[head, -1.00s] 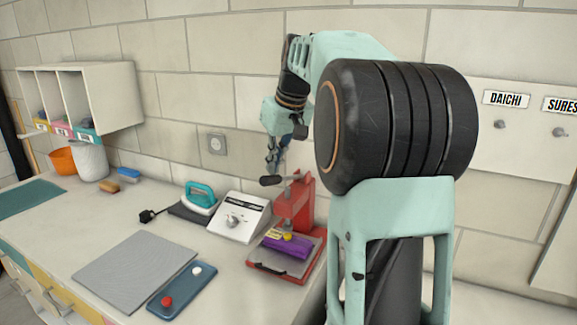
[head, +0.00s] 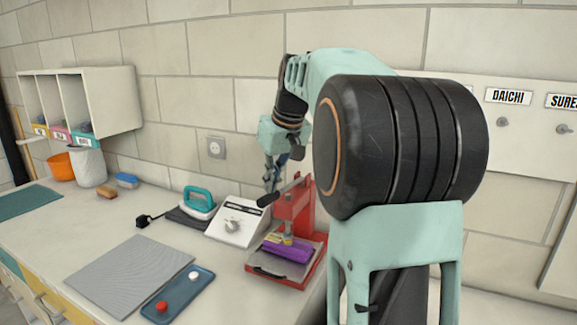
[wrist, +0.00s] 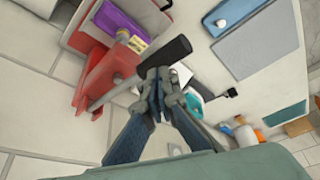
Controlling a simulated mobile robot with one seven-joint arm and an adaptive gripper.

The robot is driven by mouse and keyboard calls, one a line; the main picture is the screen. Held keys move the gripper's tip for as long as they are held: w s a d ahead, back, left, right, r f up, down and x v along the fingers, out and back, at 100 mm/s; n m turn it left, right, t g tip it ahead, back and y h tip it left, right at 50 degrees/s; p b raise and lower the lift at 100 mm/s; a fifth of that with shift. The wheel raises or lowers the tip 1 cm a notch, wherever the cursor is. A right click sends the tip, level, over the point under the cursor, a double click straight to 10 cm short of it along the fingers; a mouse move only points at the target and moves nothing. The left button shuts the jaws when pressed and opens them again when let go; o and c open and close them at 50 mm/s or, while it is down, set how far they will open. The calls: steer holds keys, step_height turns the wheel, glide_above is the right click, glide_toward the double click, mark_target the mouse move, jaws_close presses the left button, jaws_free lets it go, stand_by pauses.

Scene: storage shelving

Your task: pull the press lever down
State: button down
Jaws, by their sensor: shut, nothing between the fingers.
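The red press (head: 297,212) stands on the worktop with its lever (head: 280,189) tilted down towards its black handle (head: 266,200). A purple block (head: 287,248) with a yellow label lies on the press base, with the press's ram low over it; whether they touch is unclear. My gripper (head: 270,187) is shut and empty, pointing down just above the black handle. In the wrist view, my gripper's fingertips (wrist: 160,76) are together beside the handle (wrist: 168,58), close to or touching it; which I cannot tell. The purple block (wrist: 120,24) also shows there.
A white control box (head: 236,221) and a teal-handled iron (head: 199,203) stand left of the press. A grey mat (head: 130,275) and a blue tray (head: 178,294) with red and white knobs lie in front. The wall is close behind.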

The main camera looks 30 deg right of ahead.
stand_by(0.3)
step_height(320, 180, up, 17)
steer(key=p, duration=1.5)
